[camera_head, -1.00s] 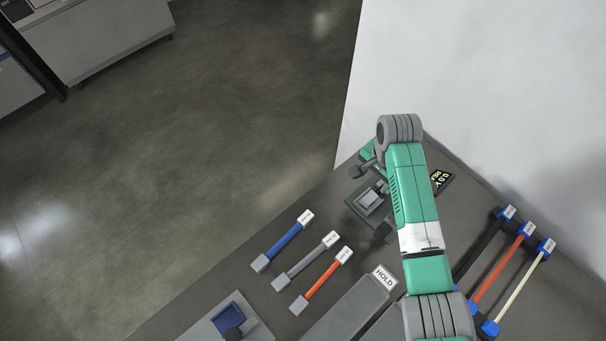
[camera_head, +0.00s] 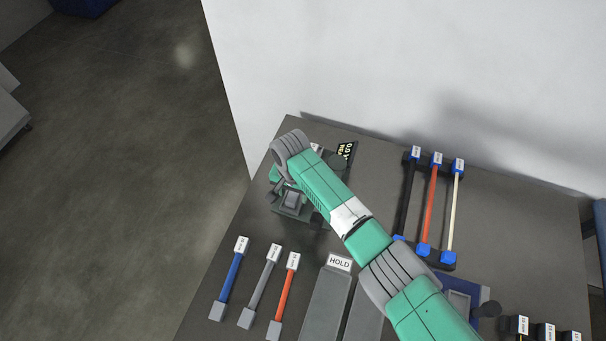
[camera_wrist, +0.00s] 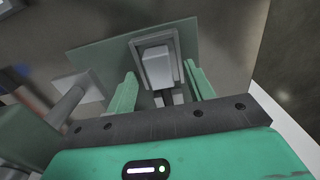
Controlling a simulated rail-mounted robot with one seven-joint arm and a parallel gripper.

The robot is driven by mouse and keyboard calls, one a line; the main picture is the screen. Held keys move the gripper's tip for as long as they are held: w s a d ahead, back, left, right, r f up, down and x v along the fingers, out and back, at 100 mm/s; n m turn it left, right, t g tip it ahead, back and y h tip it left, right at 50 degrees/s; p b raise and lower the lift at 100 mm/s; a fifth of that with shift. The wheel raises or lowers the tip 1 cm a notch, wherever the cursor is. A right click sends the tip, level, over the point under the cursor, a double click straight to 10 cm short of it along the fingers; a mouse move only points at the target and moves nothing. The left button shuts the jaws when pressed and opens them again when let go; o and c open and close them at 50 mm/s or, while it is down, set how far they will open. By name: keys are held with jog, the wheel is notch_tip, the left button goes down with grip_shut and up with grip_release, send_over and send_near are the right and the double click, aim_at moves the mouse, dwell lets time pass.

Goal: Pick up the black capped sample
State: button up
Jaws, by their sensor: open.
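Several black caps with white labels (camera_head: 518,325) show at the bottom right corner of the head view. The frame edge cuts off the rest of these samples, and I cannot tell which one is meant. My gripper (camera_wrist: 160,70) is open, with its two green fingers apart and nothing held between them. In the wrist view a grey block on a fixture (camera_wrist: 157,65) lies in line with the gap between the fingers. In the head view my gripper is largely hidden by the arm, above the fixture (camera_head: 291,201) at the table's back left, far from the black caps.
Blue, grey and red samples with grey ends (camera_head: 261,287) lie at left. A rack of black, red and cream samples with blue caps (camera_head: 431,205) stands at back right. A HOLD tray (camera_head: 326,301) and a blue-edged device (camera_head: 460,297) are in front.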

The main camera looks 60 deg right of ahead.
jog(key=shift+c, duration=0.2)
jog(key=c, duration=1.1)
notch_tip(320, 180, up, 10)
jog(key=p, duration=0.2)
jog(key=shift+p, duration=0.3)
